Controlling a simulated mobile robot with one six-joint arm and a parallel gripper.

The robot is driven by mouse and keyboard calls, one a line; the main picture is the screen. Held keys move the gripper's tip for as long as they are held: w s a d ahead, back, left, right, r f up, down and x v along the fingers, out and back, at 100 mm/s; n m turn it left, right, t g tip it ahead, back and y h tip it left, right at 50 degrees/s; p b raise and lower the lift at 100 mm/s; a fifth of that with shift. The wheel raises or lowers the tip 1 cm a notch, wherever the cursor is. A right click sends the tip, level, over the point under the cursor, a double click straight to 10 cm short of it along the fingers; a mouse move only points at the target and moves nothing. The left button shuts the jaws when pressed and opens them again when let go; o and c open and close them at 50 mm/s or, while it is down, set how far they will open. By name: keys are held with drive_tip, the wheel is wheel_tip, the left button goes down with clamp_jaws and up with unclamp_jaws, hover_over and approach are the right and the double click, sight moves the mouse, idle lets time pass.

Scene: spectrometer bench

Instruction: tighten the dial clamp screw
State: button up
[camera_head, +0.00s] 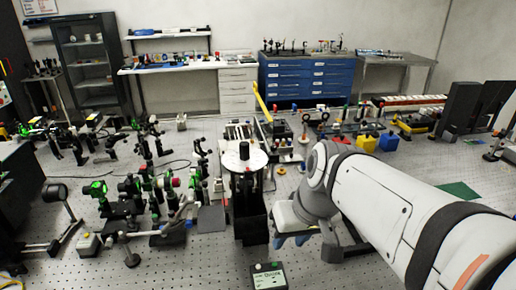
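A round white disc (256,163), perhaps the spectrometer's dial, sits on a dark stand (250,222) at the middle of the bench. A black cylindrical knob or post (244,150) stands on the disc. I cannot make out which part is the dial clamp screw. My gripper (291,239) is low and just right of the dark stand, below the disc's height. Its bluish fingertips point down and to the left. They are small and partly hidden by my wrist, so I cannot tell how far apart they are or whether they touch anything.
A small dark box (269,277) with buttons lies in front of the stand. Optics mounts (125,190) crowd the left side. A yellow bar (262,102) rises behind the disc. Blue (367,143) and yellow (389,142) blocks stand back right. Bare perforated bench (190,265) shows at front left.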

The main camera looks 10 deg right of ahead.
drive_tip(key=w+a+f+n+y+b, duration=0.2)
drive_tip(key=w+f+y+b, duration=0.15)
drive_tip(key=w+b, duration=0.25)
drive_tip(key=n+t+y+b, duration=0.7)
drive_tip(key=n+y+b, duration=0.15)
drive_tip(key=b, duration=0.45)
approach(274, 146)
drive_tip(key=x, duration=0.3)
drive_tip(key=shift+y, duration=0.4)
drive_tip(key=x, duration=0.7)
drive_tip(key=shift+f+p, duration=0.3)
drive_tip(key=shift+c, duration=0.2)
clamp_jaws()
